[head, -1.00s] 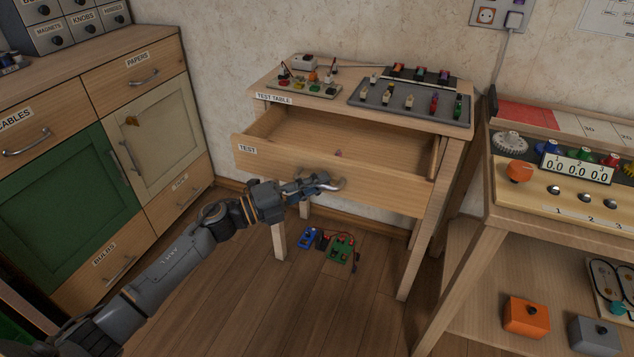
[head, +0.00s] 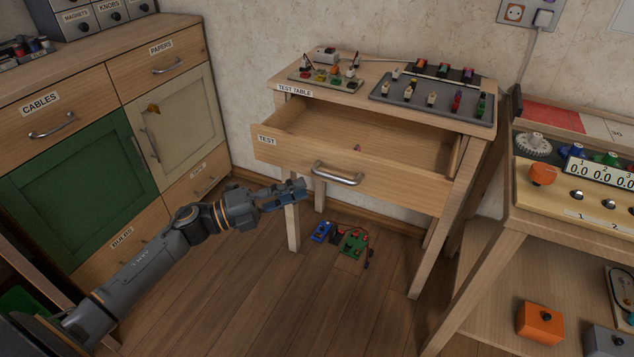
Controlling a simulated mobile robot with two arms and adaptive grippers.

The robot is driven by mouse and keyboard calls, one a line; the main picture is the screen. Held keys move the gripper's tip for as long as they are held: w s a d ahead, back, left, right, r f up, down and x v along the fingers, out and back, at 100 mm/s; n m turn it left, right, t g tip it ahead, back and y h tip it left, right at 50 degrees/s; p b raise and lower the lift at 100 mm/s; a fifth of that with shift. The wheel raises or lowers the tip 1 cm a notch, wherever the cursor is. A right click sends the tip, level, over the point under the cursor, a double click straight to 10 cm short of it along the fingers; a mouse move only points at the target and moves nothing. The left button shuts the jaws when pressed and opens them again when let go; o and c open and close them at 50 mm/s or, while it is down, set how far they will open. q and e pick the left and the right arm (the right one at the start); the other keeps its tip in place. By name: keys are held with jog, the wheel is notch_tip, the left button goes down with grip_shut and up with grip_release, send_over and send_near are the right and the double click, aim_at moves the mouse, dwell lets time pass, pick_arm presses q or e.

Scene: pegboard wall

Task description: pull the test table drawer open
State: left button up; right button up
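The test table drawer (head: 400,176), labelled TEST, stands pulled out from under the test table (head: 340,99). Its inside shows, with a small reddish thing lying in it. Its metal handle (head: 337,175) is on the drawer front and free. My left gripper (head: 302,188) is just left of the handle and a little lower, apart from it, in front of the table's left front leg. Its fingers look close together, but the gap between them cannot be made out. My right gripper is not in view.
A cabinet (head: 88,110) with drawers and doors stands at the left. A control desk (head: 560,195) stands close at the right, with an orange box (head: 540,321) on its lower shelf. Small blue and green parts (head: 352,242) lie on the floor under the test table. The floor in front is clear.

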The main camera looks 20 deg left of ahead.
pick_arm(q)
jog(key=v, duration=0.2)
jog(key=shift+s+a, duration=0.25)
jog(key=shift+f, duration=0.1)
